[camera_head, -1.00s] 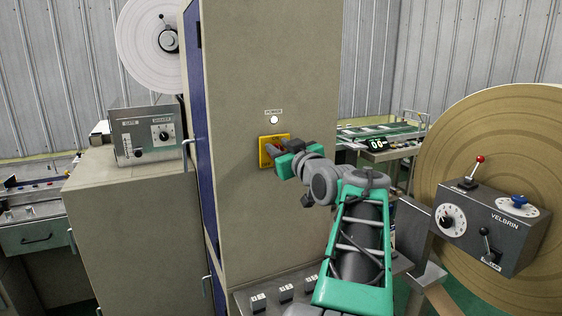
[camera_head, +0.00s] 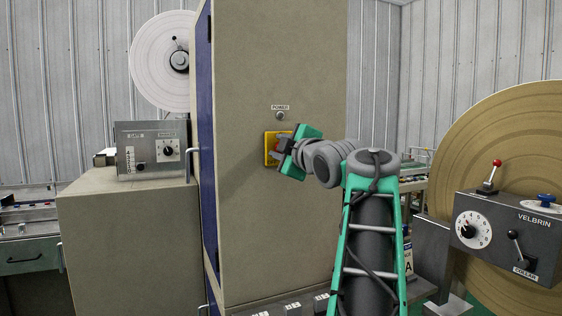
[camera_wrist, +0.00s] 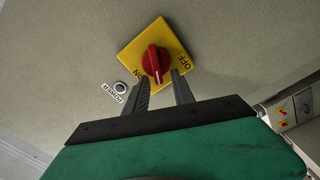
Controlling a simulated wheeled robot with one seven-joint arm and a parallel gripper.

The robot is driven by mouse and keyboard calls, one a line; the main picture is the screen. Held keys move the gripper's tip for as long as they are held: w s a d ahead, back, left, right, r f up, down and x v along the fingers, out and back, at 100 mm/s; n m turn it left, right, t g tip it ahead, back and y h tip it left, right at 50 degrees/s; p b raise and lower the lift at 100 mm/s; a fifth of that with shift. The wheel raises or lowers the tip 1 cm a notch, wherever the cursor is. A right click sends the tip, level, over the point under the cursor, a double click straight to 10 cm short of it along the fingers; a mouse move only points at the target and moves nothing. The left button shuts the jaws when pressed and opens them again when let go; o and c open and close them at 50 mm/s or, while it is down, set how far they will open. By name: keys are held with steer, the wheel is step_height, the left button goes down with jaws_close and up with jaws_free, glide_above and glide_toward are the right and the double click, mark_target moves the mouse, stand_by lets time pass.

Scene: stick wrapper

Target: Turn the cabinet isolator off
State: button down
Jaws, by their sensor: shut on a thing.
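The cabinet isolator is a yellow plate (camera_head: 267,151) with a red rotary knob (camera_wrist: 155,63), on the front of the tall beige cabinet (camera_head: 270,220). My gripper (camera_head: 281,151) is at the plate, turned to a tilt, and hides most of the knob in the head view. In the wrist view the fingers (camera_wrist: 161,82) reach to either side of the knob and are shut on it. The knob's white line runs roughly up and down there, with the ON print lower left and OFF at the right. The POWER lamp (camera_head: 280,116) above the plate looks grey and unlit.
A grey control box (camera_head: 150,148) sits on a lower cabinet at the left. A VELBRIN panel (camera_head: 507,236) with levers and a dial stands at the right before a large brown roll (camera_head: 470,150). Labelled blocks (camera_head: 292,307) lie below the isolator.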

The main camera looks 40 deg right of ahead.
steer(key=shift+d+f+n+b, duration=0.1)
steer(key=shift+f+n+b, duration=0.3)
steer(key=shift+n+b, duration=0.65)
steer(key=shift+d+f+n+b, duration=0.1)
steer(key=shift+f+n+b, duration=0.3)
steer(key=shift+n+b, duration=0.6)
steer(key=shift+r+n, duration=0.1)
steer(key=shift+n, duration=0.25)
steer(key=c, duration=1.5)
jaws_free()
steer(key=o, duration=0.3)
steer(key=shift+d, duration=0.15)
steer(key=shift+o, duration=0.9)
steer(key=shift+a+r, duration=0.15)
steer(key=shift+a, duration=0.05)
steer(key=v, duration=0.7)
steer(key=shift+s, duration=0.35)
